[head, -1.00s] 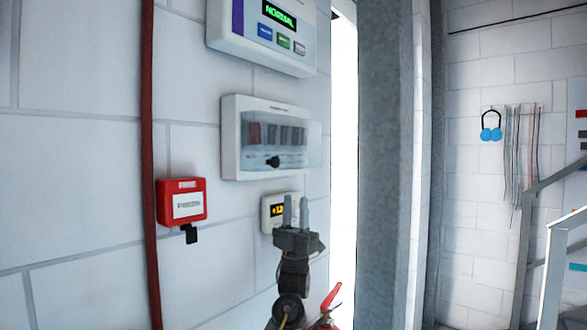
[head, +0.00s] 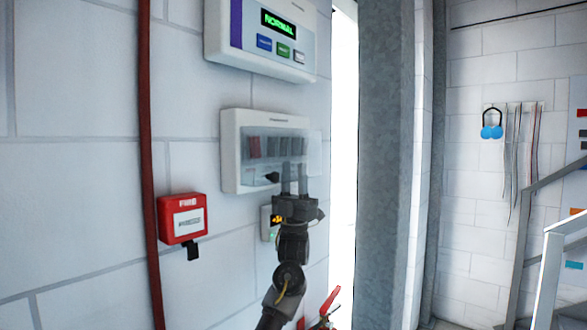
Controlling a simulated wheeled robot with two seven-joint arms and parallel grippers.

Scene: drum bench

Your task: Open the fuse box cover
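The fuse box (head: 231,152) is a white wall box in the middle of the head view. Its clear cover (head: 314,152) lies over a row of dark fuse modules and a red one, and its right edge reaches past the box. A small black knob (head: 272,178) sits low on the cover. My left gripper (head: 294,178) points up in front of the cover's lower right part, just right of the knob. Its two fingers are apart with nothing seen between them. Whether they touch the cover I cannot tell. My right gripper is out of view.
A panel reading NORMAL (head: 285,52) hangs above the fuse box. A red fire call point (head: 182,218) is at lower left, beside a red pipe (head: 147,120). A small display box (head: 266,224) is partly hidden behind my gripper. A grey column (head: 385,170) stands right.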

